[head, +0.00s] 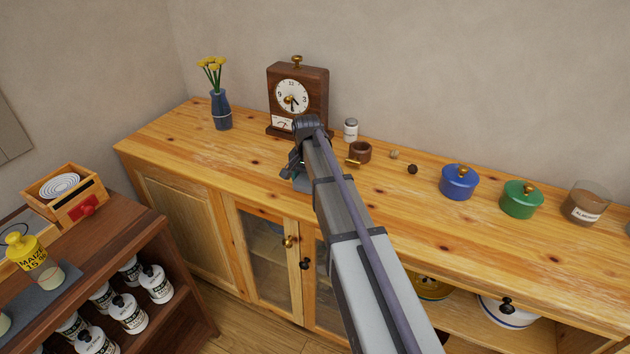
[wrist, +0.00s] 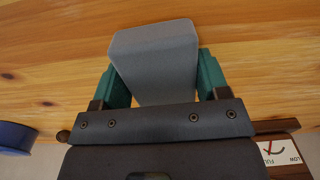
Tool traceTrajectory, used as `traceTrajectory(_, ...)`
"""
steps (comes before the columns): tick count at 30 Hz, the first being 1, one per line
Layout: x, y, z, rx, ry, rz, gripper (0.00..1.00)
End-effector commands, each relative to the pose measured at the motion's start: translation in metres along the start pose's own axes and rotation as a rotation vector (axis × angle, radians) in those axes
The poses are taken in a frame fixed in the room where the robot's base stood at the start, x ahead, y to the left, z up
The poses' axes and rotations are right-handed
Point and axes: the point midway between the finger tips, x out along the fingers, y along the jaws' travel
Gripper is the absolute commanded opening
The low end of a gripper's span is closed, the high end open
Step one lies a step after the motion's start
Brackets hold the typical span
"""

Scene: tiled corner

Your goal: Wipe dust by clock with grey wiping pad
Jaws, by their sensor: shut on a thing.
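The grey wiping pad (wrist: 155,55) is held between the green fingers of my gripper (wrist: 160,85) in the wrist view, over the wooden top. I cannot tell whether it touches the wood. No dust is clearly distinguishable on the wood.
A blue vase (head: 221,110) with yellow flowers stands left of the clock. Further right are a blue pot (head: 457,183), green pot (head: 520,199) and glass jar (head: 585,203). The counter's left front is clear.

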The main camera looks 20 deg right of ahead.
Motion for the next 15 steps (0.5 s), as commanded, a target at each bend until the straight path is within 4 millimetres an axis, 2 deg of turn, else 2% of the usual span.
traceTrajectory(7, 0.001, -0.006, -0.001, 0.0, 0.0, 0.0, 0.49)
traceTrajectory(15, 0.003, -0.035, -0.003, 0.0, 0.0, 0.0, 0.49)
